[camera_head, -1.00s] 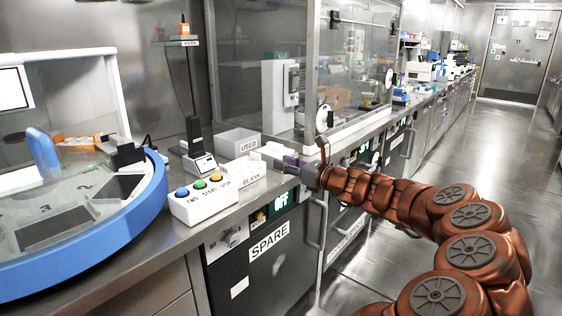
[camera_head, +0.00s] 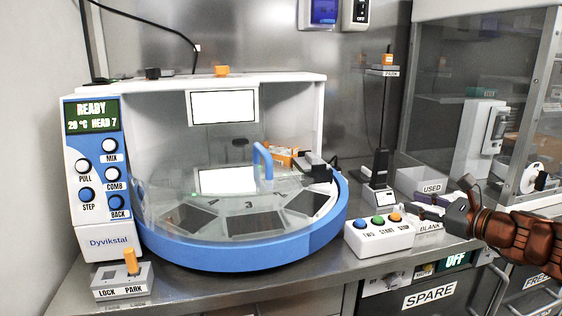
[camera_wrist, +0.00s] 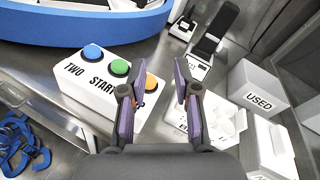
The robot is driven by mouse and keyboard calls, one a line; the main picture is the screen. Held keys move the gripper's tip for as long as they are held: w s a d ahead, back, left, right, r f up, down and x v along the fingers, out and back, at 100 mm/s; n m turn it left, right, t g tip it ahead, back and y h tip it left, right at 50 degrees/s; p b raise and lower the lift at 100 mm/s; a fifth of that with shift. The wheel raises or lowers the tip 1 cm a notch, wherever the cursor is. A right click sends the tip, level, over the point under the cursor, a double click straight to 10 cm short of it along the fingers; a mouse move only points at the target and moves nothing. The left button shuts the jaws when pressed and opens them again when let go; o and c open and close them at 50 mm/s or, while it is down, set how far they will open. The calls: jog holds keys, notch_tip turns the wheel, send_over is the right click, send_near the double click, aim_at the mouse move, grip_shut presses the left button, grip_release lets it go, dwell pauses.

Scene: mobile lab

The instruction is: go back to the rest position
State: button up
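My brown-sleeved arm enters from the right in the head view, and my gripper (camera_head: 440,205) is over the counter beside the white box labelled BLANK (camera_head: 430,227). In the wrist view my gripper (camera_wrist: 155,90) has its two purple-padded fingers spread apart with nothing between them. The white button box (camera_head: 380,238) with blue, green and orange buttons stands just left of the gripper. It also shows in the wrist view (camera_wrist: 100,85), partly behind the left finger.
The large blue-rimmed machine (camera_head: 235,258), its panel reading READY, fills the left of the counter. A white USED bin (camera_head: 425,182) and a dark upright stand (camera_head: 381,165) are behind the gripper. A glass-fronted cabinet (camera_head: 480,100) stands at right. Blue curled strips (camera_wrist: 20,145) lie lower left.

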jog(key=s+a+r+n+g+y+p, duration=0.1)
jog(key=s+a+r+n+g+p, duration=0.15)
jog(key=a, duration=0.25)
jog(key=s+a+r+n+g+p, duration=0.1)
jog(key=a+n, duration=0.2)
jog(key=a, duration=0.2)
jog(key=s+a+r+n+g+y+p, duration=0.1)
jog(key=s+a+n+g+p, duration=0.15)
jog(key=a, duration=0.35)
jog(key=s+a+n+g+h+p, duration=0.2)
jog(key=s+a+n+g+p, duration=0.25)
jog(key=s+a+n, duration=0.35)
jog(key=s+d+n+g+h+p, duration=0.1)
jog(key=s+n+g+h+p, duration=0.35)
jog(key=s+p, duration=0.75)
jog(key=s+d+r+n+h+p, duration=0.1)
jog(key=s+d+n+h, duration=0.1)
jog(key=s+d, duration=0.2)
jog(key=s+d+r+n+h+p, duration=0.1)
jog(key=s+d+n+h, duration=0.1)
jog(key=s, duration=0.6)
jog(key=shift+s+d+r+n+g, duration=0.25)
jog(key=shift+d+n+g, duration=0.2)
jog(key=shift+d, duration=0.5)
jog(key=shift+c, duration=0.3)
